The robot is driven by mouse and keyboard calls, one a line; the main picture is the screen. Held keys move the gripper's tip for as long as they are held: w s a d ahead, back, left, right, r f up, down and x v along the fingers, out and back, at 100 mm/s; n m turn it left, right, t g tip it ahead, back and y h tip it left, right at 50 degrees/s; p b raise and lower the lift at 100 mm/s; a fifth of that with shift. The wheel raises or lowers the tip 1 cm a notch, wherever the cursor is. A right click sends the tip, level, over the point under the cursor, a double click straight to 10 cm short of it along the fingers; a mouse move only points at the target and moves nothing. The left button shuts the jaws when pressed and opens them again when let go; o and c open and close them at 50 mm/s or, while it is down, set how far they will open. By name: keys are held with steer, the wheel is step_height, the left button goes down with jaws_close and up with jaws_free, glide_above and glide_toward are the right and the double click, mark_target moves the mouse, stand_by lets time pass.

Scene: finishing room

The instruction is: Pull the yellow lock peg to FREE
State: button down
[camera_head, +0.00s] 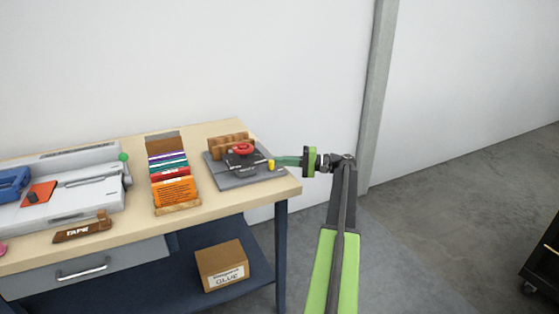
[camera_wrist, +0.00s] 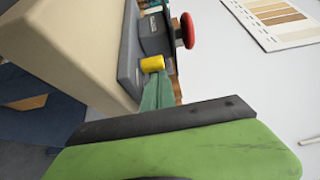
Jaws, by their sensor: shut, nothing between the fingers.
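The yellow lock peg (camera_head: 271,165) sticks out from the right side of a grey device base (camera_head: 240,182) near the table's right end. In the wrist view the peg (camera_wrist: 152,64) is a short yellow cylinder beside the dark housing. A red knob (camera_head: 243,149) sits on top of the device, and it also shows in the wrist view (camera_wrist: 187,31). My gripper (camera_head: 279,161) comes from the right with its green fingers shut and empty. Its fingertips (camera_wrist: 157,80) are right by the peg; I cannot tell whether they touch it. No FREE marking is readable.
The wooden table (camera_head: 225,207) also holds a rack of coloured sheets (camera_head: 174,183), a grey machine (camera_head: 85,190) and a brown tape holder (camera_head: 82,228). A cardboard box (camera_head: 222,267) lies on the lower shelf.

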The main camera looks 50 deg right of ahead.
steer(key=shift+s+a, duration=0.35)
steer(key=shift+s, duration=0.3)
steer(key=shift+d, duration=0.1)
steer(key=shift+w+d, duration=0.2)
steer(key=shift+d, duration=0.1)
steer(key=s+d, duration=0.7)
steer(key=d, duration=0.2)
steer(key=shift+d, duration=0.1)
